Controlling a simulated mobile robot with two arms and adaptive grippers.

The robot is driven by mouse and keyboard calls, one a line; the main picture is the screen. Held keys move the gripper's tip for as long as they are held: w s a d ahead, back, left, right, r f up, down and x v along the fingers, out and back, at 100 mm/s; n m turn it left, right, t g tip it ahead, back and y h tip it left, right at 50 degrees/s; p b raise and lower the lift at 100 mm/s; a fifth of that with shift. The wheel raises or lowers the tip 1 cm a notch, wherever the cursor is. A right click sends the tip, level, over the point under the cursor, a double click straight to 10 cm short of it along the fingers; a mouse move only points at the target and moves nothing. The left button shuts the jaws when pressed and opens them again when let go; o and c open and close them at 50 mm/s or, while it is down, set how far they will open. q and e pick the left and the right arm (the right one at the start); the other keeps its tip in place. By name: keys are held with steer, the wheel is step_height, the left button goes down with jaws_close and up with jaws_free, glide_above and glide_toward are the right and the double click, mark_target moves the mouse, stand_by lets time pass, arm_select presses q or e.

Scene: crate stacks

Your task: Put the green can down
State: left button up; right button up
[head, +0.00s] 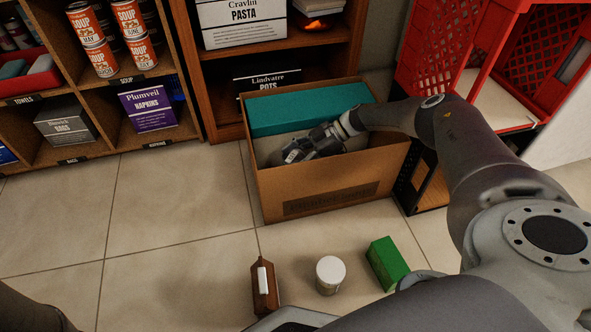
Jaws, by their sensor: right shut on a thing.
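My right gripper (306,148) reaches down inside an open cardboard box (318,199) on the floor. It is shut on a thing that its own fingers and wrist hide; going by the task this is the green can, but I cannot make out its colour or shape. The gripper is over the box's pale inside, in front of a teal box (308,108) that fills the back of it. I cannot tell whether the held thing touches the bottom. My left gripper is not in view.
A brown carton (264,290), a white-lidded jar (330,275) and a green box (387,263) stand on the tiles in front. Shelves (125,78) line the back left. Red crates (447,78) are stacked at the right. The floor at left is clear.

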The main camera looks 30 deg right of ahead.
steer(key=shift+f+b, duration=1.25)
steer(key=shift+f, duration=0.4)
steer(key=shift+f, duration=0.15)
steer(key=o, duration=1.3)
steer(key=shift+s+d+r, duration=0.1)
steer(key=shift+d+r, duration=0.2)
steer(key=shift+r, duration=0.1)
steer(key=shift+p+v, duration=2.05)
steer(key=shift+v, duration=3.5)
